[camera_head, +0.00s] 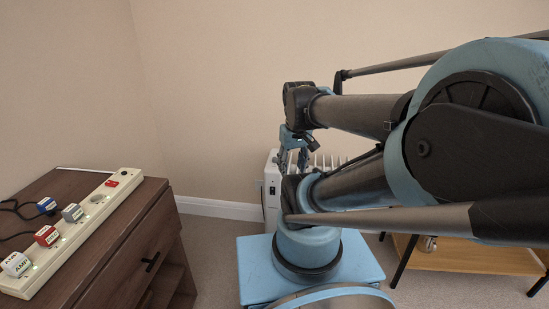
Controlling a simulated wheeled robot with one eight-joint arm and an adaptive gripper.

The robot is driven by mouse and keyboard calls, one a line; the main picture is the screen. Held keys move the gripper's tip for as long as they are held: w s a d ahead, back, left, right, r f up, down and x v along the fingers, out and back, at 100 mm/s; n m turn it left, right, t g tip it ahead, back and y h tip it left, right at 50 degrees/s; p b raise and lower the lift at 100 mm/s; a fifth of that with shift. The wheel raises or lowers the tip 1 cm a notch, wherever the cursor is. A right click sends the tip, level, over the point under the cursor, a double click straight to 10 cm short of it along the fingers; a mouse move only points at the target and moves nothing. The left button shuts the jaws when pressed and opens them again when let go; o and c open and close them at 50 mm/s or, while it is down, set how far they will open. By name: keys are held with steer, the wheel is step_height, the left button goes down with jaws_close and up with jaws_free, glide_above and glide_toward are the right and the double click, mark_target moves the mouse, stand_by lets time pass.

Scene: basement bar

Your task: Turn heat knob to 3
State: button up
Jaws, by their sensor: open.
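A white heater (270,208) with upright fins stands on the floor near the back wall, in the middle of the head view. My arm covers much of it. A narrow front panel shows at its left side, with small dark marks on it. I cannot make out the heat knob or its setting; it is hidden or too small. My gripper (291,165), blue and black, points down in front of the upper part of the heater. It is open and I see nothing held in it. I cannot tell whether it touches the heater.
A dark wooden drawer cabinet (150,235) stands at the left. On it lies a long white power strip (92,222) with several plugs and cables. A wooden low table (470,258) with black legs is at the right. Some carpet (208,250) is clear between cabinet and my base.

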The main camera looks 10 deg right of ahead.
steer(key=w+r+n, duration=0.4)
steer(key=w, duration=0.3)
steer(key=n+g, duration=0.2)
steer(key=n, duration=0.8)
glide_above(275, 158)
step_height(275, 158, down, 2)
step_height(275, 158, down, 17)
steer(key=shift+w+d+r, duration=0.1)
steer(key=shift+r, duration=0.1)
jaws_close()
